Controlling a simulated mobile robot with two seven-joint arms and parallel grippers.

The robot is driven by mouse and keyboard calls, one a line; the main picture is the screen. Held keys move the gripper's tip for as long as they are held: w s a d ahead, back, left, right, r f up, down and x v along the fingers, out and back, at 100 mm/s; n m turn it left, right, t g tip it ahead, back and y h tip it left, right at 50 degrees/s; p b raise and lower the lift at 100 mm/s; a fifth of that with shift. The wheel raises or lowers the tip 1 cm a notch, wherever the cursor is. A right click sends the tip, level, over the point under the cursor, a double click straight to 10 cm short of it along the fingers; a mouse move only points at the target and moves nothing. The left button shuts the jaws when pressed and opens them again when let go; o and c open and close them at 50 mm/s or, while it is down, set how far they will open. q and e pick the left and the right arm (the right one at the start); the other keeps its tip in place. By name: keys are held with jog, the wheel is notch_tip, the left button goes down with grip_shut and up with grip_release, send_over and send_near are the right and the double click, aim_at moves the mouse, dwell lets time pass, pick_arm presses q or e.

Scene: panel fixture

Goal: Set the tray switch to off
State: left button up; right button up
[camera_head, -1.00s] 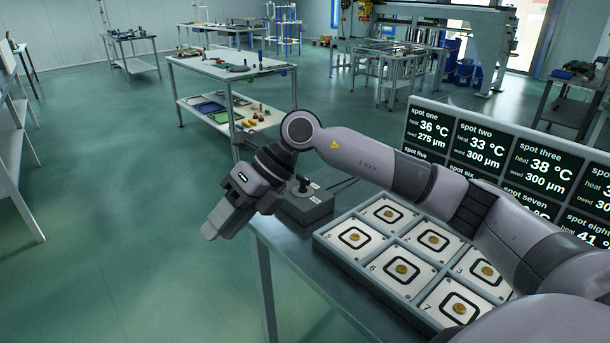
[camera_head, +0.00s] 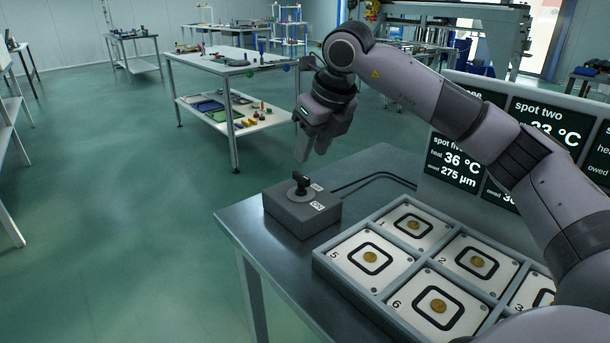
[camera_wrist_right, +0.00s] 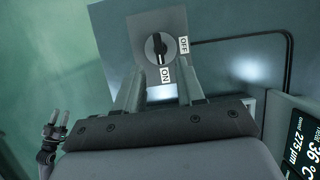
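The tray switch is a grey box (camera_head: 302,214) with a black rotary knob (camera_head: 301,184), at the near table's left corner. It also shows in the right wrist view, where the knob's white pointer mark (camera_wrist_right: 161,58) points down towards the ON label (camera_wrist_right: 166,75). The OFF label (camera_wrist_right: 184,45) is to the knob's right. My right gripper (camera_head: 312,150) hangs above and behind the box, apart from the knob. In the right wrist view its fingers (camera_wrist_right: 159,68) are spread with nothing between them. A dark two-pronged shape (camera_wrist_right: 50,135) at the lower left may be my left gripper.
A grey tray (camera_head: 345,277) of numbered cards with golden discs stands right of the switch box. A dark display panel (camera_head: 456,165) rises behind it, partly hidden by my right arm. A black cable (camera_head: 375,176) runs behind the box. Open floor lies left.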

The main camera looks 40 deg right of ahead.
aim_at(301, 175)
jog(key=x, duration=0.6)
jog(key=shift+a+f, duration=0.1)
jog(key=shift+f, duration=0.2)
grip_shut()
